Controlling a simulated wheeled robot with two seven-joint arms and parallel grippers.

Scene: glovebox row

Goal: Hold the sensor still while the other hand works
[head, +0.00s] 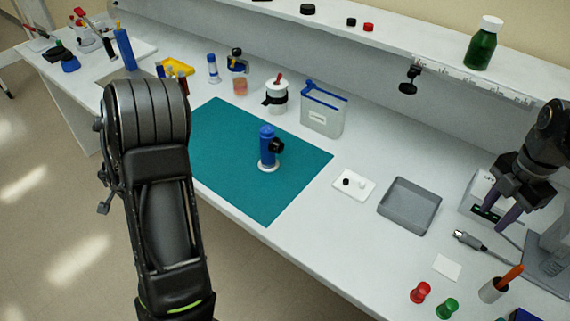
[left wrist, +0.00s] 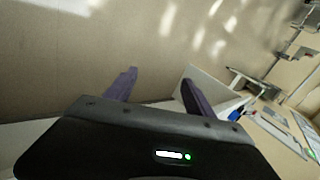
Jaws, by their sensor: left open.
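The likely sensor is a blue upright cylinder with a black side knob and a pale round base (head: 267,147). It stands on the teal mat (head: 225,130), with neither gripper touching it. My right gripper (head: 499,211) is at the far right of the head view, its two purple fingers apart, over or in front of a white box-shaped device (head: 478,190). I cannot tell whether they touch it. My left gripper is hidden in the head view, where only my left arm shows. In the left wrist view the left gripper (left wrist: 158,82) is open and empty, facing the floor and bench edge.
Right of the mat are a small white plate (head: 359,192), an empty grey tray (head: 408,208) and a cable plug (head: 465,238). Red (head: 420,292) and green (head: 447,308) pieces are near the front edge. A clear bin (head: 323,112) and white pot (head: 277,97) stand behind.

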